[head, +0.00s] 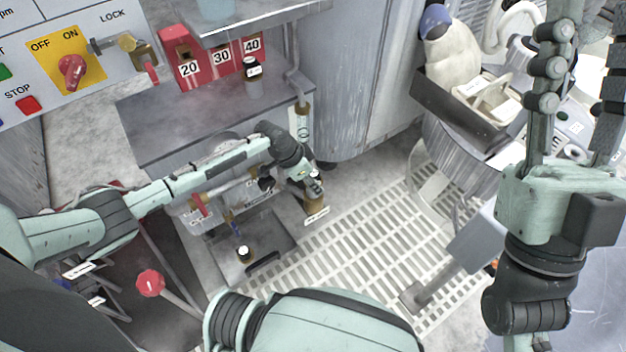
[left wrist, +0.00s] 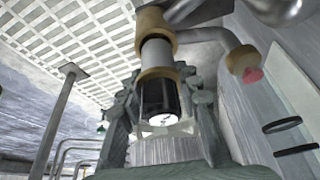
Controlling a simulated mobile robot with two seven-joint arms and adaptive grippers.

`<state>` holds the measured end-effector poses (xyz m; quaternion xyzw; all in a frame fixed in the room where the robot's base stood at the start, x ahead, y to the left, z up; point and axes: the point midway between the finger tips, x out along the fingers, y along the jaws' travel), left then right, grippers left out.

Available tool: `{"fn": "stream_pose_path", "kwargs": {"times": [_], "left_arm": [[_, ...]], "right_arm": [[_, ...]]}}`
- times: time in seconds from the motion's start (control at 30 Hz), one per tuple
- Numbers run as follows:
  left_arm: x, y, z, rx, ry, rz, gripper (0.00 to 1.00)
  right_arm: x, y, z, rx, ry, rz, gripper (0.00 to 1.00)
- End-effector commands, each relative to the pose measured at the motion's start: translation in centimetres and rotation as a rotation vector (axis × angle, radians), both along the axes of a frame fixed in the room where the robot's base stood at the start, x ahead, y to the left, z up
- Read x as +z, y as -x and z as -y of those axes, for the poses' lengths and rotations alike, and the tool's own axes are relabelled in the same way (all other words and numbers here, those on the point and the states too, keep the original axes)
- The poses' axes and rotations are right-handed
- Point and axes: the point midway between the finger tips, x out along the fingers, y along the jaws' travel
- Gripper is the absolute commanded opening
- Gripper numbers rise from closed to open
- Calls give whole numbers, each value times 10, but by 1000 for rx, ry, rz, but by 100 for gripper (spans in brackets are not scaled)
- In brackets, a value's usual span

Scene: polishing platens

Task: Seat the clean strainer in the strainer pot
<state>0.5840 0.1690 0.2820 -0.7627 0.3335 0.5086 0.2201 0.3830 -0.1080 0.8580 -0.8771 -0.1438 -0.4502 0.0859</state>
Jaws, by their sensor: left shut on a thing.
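My left gripper (head: 314,182) points down over a brass cylindrical fitting (head: 316,204) with a white tag, apparently the strainer pot. In the left wrist view, its fingers (left wrist: 162,108) are shut on a black cylindrical part with a pale round end face (left wrist: 163,119), which I take as the top of the strainer. Beyond it, in line, are a brass ring (left wrist: 157,75), a grey sleeve and another brass part. I cannot tell where strainer ends and pot begins, or whether it is seated. My right gripper (head: 586,75) is raised, open and empty, at the far right.
A pipe with a brass-ended sight tube (head: 302,121) stands behind my left gripper. A red-knobbed lever (head: 150,283) is at the lower left. White floor grating (head: 365,235) lies to the right.

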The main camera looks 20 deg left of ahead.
Motion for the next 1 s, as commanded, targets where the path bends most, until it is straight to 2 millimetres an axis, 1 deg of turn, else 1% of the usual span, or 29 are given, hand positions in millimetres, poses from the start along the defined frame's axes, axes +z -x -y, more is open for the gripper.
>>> {"fn": "stream_pose_path", "kwargs": {"times": [1.0], "left_arm": [[-26,0,0,1,0,0,0]], "right_arm": [[-18,0,0,0,0,0,40]]}}
